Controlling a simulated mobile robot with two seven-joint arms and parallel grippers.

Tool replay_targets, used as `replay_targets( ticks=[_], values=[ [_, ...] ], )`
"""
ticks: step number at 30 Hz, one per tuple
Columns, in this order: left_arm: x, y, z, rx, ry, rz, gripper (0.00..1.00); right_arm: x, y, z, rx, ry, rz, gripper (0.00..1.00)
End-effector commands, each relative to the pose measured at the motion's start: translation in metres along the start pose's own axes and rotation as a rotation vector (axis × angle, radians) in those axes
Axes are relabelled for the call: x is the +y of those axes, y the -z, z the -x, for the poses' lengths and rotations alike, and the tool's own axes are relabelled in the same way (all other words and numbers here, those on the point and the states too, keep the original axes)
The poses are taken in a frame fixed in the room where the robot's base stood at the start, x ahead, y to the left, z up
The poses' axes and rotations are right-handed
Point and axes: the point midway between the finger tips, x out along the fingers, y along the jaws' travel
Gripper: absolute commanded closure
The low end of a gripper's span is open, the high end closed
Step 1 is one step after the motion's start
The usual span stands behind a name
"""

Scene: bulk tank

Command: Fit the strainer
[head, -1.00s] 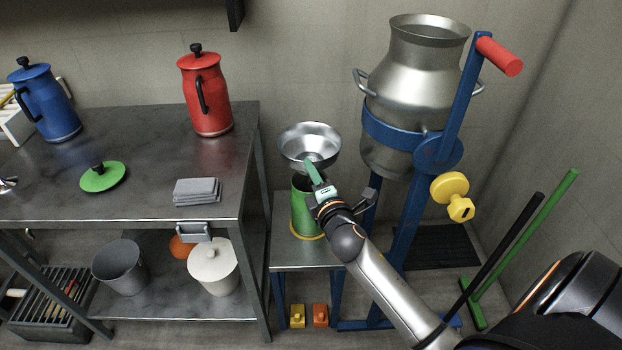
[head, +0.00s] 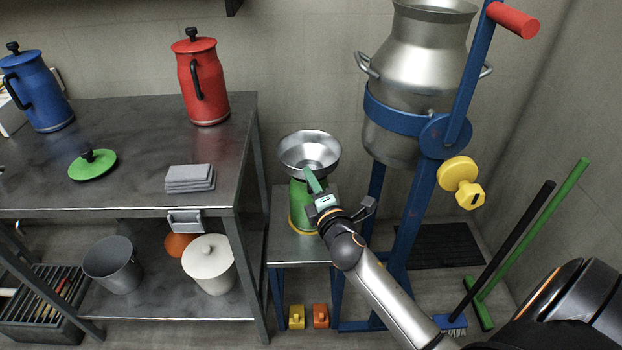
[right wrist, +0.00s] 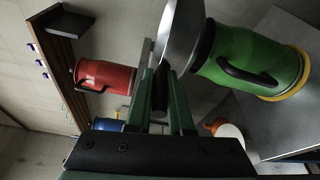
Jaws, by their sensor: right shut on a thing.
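The strainer (head: 310,148) is a shiny metal bowl in the head view, lying over the mouth of the green can (head: 303,210). The can stands on a small metal stand (head: 288,252), on a yellow base ring. My right gripper (head: 313,182), with green fingers, is shut on the strainer at its near side. In the right wrist view the fingers (right wrist: 160,90) close on a dark part beside the bowl (right wrist: 181,38), and the can (right wrist: 240,58) lies close to its underside. I cannot tell whether the strainer touches the can. My left gripper is out of view.
A blue tilting frame (head: 407,225) with a large metal churn (head: 420,60) stands just right of the can. A metal table (head: 130,135) at left bears red (head: 203,85) and blue (head: 40,95) jugs, a green lid (head: 92,165) and grey cloths (head: 190,178).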

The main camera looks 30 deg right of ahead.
Motion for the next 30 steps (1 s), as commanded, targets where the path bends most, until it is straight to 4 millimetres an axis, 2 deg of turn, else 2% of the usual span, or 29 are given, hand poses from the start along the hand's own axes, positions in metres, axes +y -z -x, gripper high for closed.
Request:
replay_targets(
  ticks=[5,6,15,25,30],
  values=[
    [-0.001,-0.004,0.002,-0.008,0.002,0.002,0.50,0.001,0.000,0.000,0.000,-0.003,0.001,1.00],
    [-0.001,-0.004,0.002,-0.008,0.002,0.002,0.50,0.002,0.000,0.000,0.000,-0.003,0.000,0.80],
    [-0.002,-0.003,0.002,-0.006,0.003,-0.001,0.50,0.001,0.000,0.000,0.000,-0.002,0.000,0.46],
    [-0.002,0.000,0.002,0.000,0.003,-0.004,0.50,-0.001,0.000,0.003,0.000,0.002,0.000,0.46],
    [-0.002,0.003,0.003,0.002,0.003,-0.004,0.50,0.000,0.000,0.023,0.001,0.003,0.000,0.46]
  ],
)
